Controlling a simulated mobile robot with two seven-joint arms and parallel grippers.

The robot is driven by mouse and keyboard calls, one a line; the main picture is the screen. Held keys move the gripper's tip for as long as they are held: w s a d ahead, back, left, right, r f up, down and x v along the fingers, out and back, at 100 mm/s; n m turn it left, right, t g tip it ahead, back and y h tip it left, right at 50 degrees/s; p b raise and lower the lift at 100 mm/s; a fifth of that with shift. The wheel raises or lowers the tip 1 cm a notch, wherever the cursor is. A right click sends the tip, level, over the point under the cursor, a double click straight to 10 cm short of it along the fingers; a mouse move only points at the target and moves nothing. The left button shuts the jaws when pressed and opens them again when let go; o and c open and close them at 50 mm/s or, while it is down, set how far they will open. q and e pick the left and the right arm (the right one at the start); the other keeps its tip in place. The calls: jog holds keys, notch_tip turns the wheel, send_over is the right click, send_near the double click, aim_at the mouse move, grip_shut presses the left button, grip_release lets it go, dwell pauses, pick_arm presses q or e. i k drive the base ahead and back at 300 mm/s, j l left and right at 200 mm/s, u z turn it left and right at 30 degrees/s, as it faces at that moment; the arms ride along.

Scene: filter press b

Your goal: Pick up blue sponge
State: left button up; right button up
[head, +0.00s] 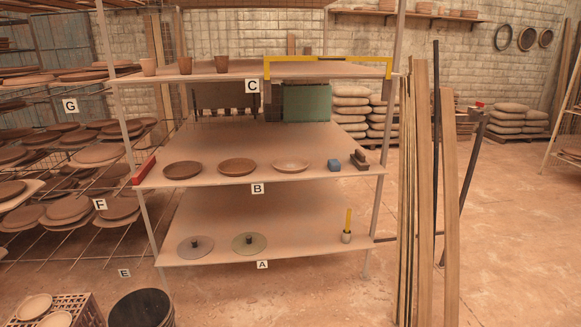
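A small blue block (334,165), which looks like the blue sponge, sits on the middle shelf (220,150) marked B, near its front edge toward the right. A plate (291,165) lies to its left and a dark brown block-like item (359,160) stands to its right, with small gaps between. Nothing is touching or covering the blue block. Neither of my grippers shows in the head view.
Two more plates (183,170) (237,167) and a red block (144,169) sit on shelf B. Shelf A (262,225) below holds two discs and a yellow-topped item (347,225). Shelf C (230,70) is above. Long planks (450,190) lean at right. A dark bucket (140,308) stands at front left.

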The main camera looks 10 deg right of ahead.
aim_at(334, 165)
jog(key=i+z, duration=0.15)
jog(key=z, duration=0.25)
jog(key=i+z, duration=0.15)
jog(key=z, duration=0.25)
jog(key=i+j+z, duration=0.1)
jog(key=z, duration=0.3)
jog(key=i+j+z, duration=0.5)
jog(key=j, duration=0.35)
jog(key=i+j, duration=0.2)
jog(key=j, duration=0.2)
jog(key=i+j, duration=0.2)
jog(key=j, duration=0.15)
jog(key=i+j+z, duration=0.1)
jog(key=i+j, duration=0.15)
jog(key=j, duration=0.15)
jog(key=i+j, duration=0.2)
jog(key=j, duration=0.2)
jog(key=i+j, duration=0.2)
jog(key=j, duration=0.15)
jog(key=z, duration=0.05)
